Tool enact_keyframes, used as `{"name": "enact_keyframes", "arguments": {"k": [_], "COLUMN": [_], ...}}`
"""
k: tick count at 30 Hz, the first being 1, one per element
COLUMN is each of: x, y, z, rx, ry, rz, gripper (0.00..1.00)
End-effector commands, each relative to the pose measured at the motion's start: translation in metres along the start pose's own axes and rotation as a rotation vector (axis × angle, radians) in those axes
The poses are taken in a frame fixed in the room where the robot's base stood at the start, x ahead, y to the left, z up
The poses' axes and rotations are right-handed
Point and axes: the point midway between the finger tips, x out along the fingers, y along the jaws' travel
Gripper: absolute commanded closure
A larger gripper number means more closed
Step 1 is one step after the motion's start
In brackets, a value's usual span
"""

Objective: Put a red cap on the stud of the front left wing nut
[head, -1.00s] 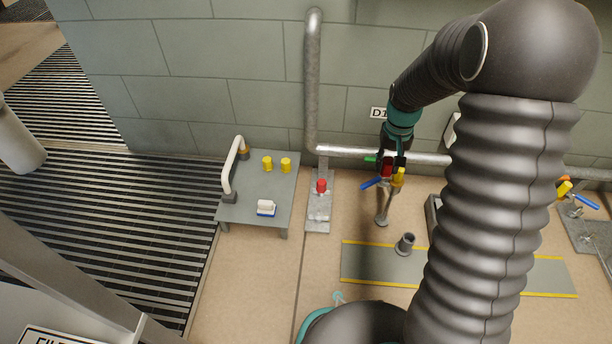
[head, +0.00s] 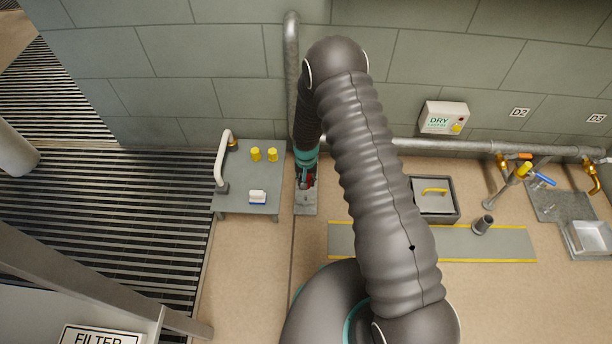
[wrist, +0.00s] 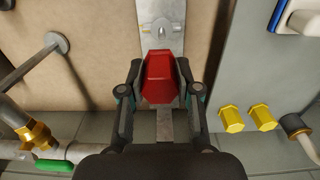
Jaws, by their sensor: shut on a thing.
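My gripper (wrist: 158,92) is shut on a red cap (wrist: 158,78), a faceted piece between its two fingers. In the head view my gripper (head: 306,180) is low over the narrow grey metal plate (head: 305,208) beside the bench, with red showing at its fingers. In the wrist view the plate (wrist: 174,8) runs under the cap. A silvery wing nut (wrist: 162,24) shows on the plate just beyond the cap. The cap and fingers hide the plate's middle, so I cannot tell whether the cap touches a stud there.
In the wrist view a green-handled valve (wrist: 53,165) is at lower left. Bare floor lies in front of the plate.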

Motion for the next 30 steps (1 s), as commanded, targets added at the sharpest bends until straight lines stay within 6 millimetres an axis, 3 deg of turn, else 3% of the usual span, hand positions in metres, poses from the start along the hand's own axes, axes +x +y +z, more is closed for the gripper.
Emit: {"name": "enact_keyframes", "arguments": {"k": [11,30], "x": [0.016,0.067], "y": [-0.003,-0.003], "z": [0.002,0.002], "rx": [0.000,0.000], "ry": [0.001,0.000], "rz": [0.000,0.000], "gripper": [0.91,0.91]}}
